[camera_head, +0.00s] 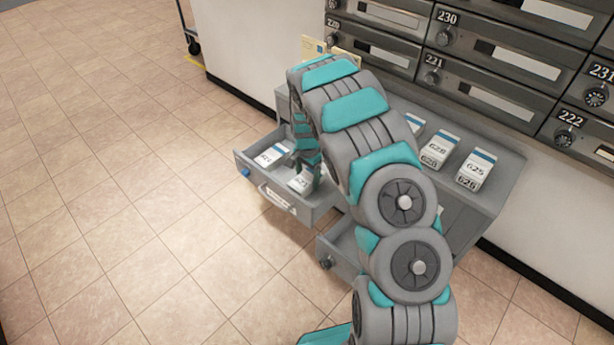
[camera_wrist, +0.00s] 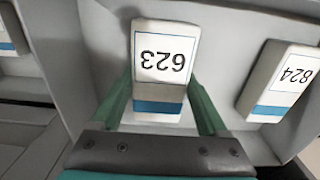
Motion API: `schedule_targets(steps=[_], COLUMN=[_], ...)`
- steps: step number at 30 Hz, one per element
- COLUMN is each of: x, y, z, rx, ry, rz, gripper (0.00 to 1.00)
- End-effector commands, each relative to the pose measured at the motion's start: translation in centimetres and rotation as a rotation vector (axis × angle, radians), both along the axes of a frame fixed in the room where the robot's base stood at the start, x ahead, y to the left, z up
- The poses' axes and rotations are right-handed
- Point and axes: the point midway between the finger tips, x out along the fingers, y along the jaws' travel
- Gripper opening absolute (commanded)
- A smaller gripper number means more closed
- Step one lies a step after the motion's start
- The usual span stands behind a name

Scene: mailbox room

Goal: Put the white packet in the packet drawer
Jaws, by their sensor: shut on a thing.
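A white packet (camera_wrist: 165,60) with a blue band and the label 623 sits between the two green fingers of my gripper (camera_wrist: 160,98) in the wrist view. The fingers are shut on its sides. In the head view my gripper (camera_head: 315,178) points down into the open grey drawer (camera_head: 322,205), partly hidden by my arm. A white packet (camera_head: 301,183) shows there beside the fingers, low inside the drawer walls. I cannot tell whether it touches the drawer floor.
Another white packet (camera_head: 270,155), labelled 824 in the wrist view (camera_wrist: 285,82), lies in the same drawer. Several packets stand on the grey cabinet top (camera_head: 503,180). A second drawer (camera_head: 340,250) is partly open, behind my arm. Mailboxes (camera_head: 490,85) line the wall. Floor on the left is clear.

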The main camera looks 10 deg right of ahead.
Motion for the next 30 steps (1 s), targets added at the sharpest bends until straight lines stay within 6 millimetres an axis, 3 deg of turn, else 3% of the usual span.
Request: schedule_targets(steps=[6, 7, 12, 23, 30], x=[0.0, 0.0, 0.0, 0.1, 0.1], y=[0.0, 0.0, 0.0, 0.0, 0.0], z=[0.0, 0.0, 0.0, 0.5, 3.4], rx=[0.0, 0.001, 0.0, -0.001, 0.0], ry=[-0.001, -0.001, -0.001, -0.003, -0.004], rz=[0.0, 0.0, 0.0, 0.0, 0.0], gripper=[0.14, 0.8, 1.0, 1.0, 1.0])
